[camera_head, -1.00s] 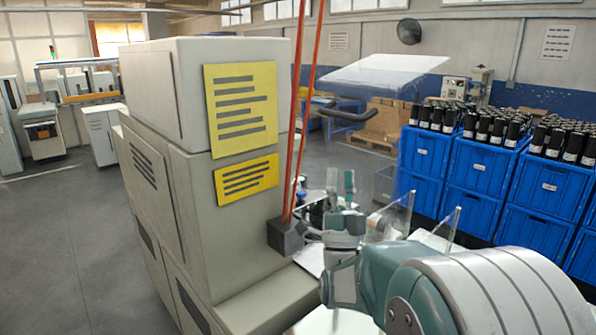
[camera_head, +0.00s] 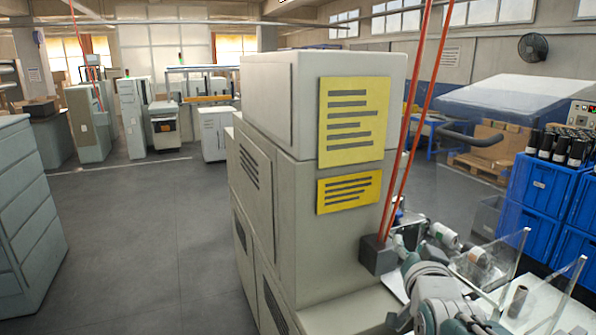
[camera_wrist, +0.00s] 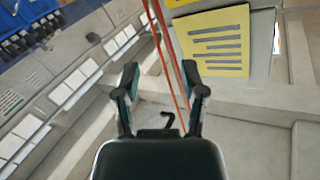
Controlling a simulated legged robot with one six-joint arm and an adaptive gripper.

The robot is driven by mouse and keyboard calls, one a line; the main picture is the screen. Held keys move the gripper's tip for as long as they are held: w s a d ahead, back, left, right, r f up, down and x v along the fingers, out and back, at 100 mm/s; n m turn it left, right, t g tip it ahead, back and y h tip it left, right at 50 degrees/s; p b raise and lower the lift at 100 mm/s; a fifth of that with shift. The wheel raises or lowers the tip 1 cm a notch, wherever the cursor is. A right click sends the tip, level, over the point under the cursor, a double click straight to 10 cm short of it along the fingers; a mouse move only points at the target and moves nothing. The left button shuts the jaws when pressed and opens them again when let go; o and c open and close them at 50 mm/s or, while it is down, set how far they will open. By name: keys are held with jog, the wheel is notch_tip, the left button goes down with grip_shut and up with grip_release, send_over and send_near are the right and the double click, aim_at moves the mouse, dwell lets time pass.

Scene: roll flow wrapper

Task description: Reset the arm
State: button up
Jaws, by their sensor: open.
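My gripper (camera_wrist: 160,88) is open in the wrist view, with its two dark fingers apart and nothing between them. Beyond the fingers are the red cables and a yellow sign (camera_wrist: 212,40) on the machine. In the head view my arm (camera_head: 440,295) is at the lower right, folded beside the beige machine (camera_head: 330,240). The gripper's fingertips cannot be made out clearly there.
Red cables (camera_head: 412,125) rise from a dark block (camera_head: 377,255) on the machine, close to my arm. Clear panels (camera_head: 505,265) stand to the right. Blue crates (camera_head: 545,190) with dark rolls are farther right. The floor (camera_head: 140,250) at left is open.

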jog(key=s+a+f+n+g, duration=0.1)
jog(key=s+f+g, duration=0.2)
jog(key=s, duration=0.4)
jog(key=s+a+f+n+g+y, duration=0.1)
jog(key=s+a+f+n+g, duration=0.1)
jog(key=s+f+g, duration=0.2)
jog(key=s+a+f+n+g, duration=0.1)
jog(key=s+f+g, duration=0.3)
jog(key=s, duration=0.6)
jog(key=shift+a+f+n+y, duration=0.15)
jog(key=shift+a+n+y, duration=0.2)
jog(key=shift+n, duration=0.25)
jog(key=shift+w+d, duration=0.1)
